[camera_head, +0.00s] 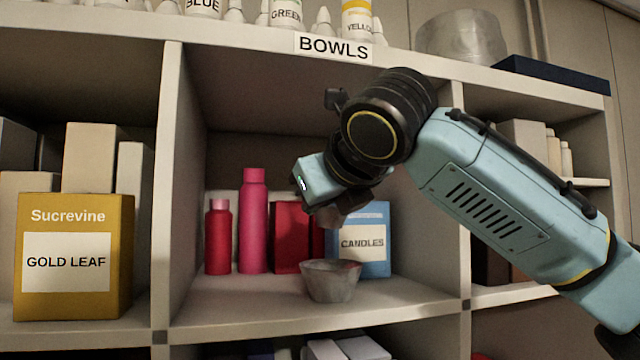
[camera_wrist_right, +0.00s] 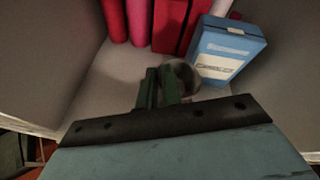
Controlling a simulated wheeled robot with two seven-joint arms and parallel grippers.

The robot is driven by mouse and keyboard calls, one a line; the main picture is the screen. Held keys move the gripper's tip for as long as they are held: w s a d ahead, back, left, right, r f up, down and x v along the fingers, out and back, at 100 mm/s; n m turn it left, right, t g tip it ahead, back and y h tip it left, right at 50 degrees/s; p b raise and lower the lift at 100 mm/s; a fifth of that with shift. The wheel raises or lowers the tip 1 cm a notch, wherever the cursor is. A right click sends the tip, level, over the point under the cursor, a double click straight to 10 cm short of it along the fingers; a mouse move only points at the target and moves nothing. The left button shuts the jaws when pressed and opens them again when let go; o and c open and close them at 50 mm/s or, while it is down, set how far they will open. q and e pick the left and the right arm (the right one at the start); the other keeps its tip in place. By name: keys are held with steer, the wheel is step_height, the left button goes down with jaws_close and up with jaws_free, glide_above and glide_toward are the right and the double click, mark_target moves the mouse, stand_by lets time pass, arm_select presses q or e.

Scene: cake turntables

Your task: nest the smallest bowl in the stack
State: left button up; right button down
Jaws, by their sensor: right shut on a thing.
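My right gripper (camera_head: 327,207) reaches into the shelf bay under the BOWLS label from the right. It is shut on a small greyish bowl (camera_head: 346,217), which shows only partly beneath the jaws. In the right wrist view the dark green fingers (camera_wrist_right: 157,86) are close together, with the grey round bowl (camera_wrist_right: 184,78) beside their right side. The bowl stack (camera_head: 331,284) stands upright on the shelf board, below and apart from the held bowl. I cannot tell how many bowls are in it. My left gripper is not in view.
Red and pink bottles (camera_head: 253,222), a red box (camera_head: 290,238) and a blue CANDLES box (camera_head: 366,240) stand behind the stack. Upright dividers (camera_head: 181,200) bound the bay. The board (camera_head: 240,305) is clear left of the stack. A gold box (camera_head: 72,255) stands in the left bay.

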mark_target(325, 265)
step_height(325, 265, down, 5)
steer(key=shift+w+f, duration=0.25)
steer(key=shift+f, duration=0.6)
steer(key=shift+s, duration=0.1)
steer(key=c, duration=1.5)
jaws_free()
